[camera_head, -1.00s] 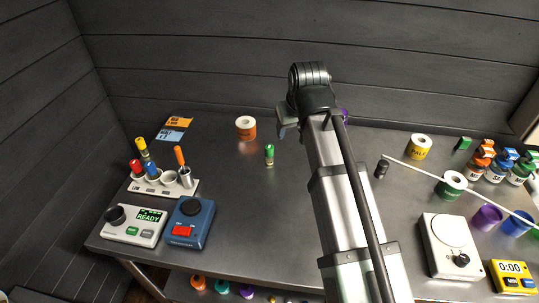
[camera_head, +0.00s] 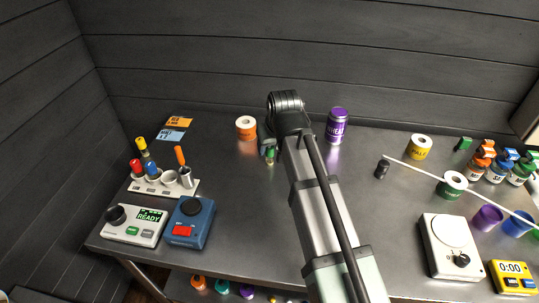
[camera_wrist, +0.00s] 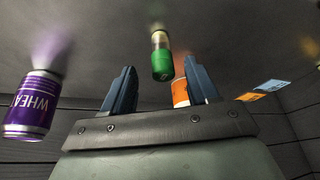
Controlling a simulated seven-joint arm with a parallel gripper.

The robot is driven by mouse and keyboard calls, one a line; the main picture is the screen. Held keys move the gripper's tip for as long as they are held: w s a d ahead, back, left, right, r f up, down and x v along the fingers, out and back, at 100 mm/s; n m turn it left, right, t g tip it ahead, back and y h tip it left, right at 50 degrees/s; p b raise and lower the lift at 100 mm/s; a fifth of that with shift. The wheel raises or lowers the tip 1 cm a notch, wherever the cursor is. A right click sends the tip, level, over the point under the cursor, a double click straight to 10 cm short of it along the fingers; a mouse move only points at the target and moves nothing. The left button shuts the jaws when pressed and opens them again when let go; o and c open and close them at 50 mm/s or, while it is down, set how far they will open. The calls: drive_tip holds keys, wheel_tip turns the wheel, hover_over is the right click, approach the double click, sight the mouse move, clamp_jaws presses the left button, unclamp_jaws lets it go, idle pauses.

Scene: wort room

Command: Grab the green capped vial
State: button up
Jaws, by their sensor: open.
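The green capped vial (camera_wrist: 161,62) stands on the metal table, in the wrist view just ahead of my gripper and between the lines of its two fingers. In the head view the vial (camera_head: 270,157) shows partly, beside my gripper (camera_head: 266,146), which covers part of it. In the wrist view my gripper (camera_wrist: 160,88) is open, with its blue fingers apart and nothing between them. I cannot tell the exact gap between the fingertips and the vial.
An orange-labelled roll (camera_head: 246,128) stands just left of my gripper. A purple can (camera_head: 337,125) stands to the right. A rack (camera_head: 163,188) with coloured-top tubes and a blue device (camera_head: 190,222) lie front left. The table between vial and rack is clear.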

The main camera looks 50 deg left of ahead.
sight(270, 152)
drive_tip(key=shift+s+x, duration=0.1)
drive_tip(key=shift+x, duration=1.25)
drive_tip(key=shift+s+x, duration=0.15)
drive_tip(key=shift+x, duration=1.25)
drive_tip(key=shift+d, duration=0.15)
drive_tip(key=c, duration=1)
drive_tip(key=shift+c, duration=0.2)
drive_tip(key=shift+r, duration=0.1)
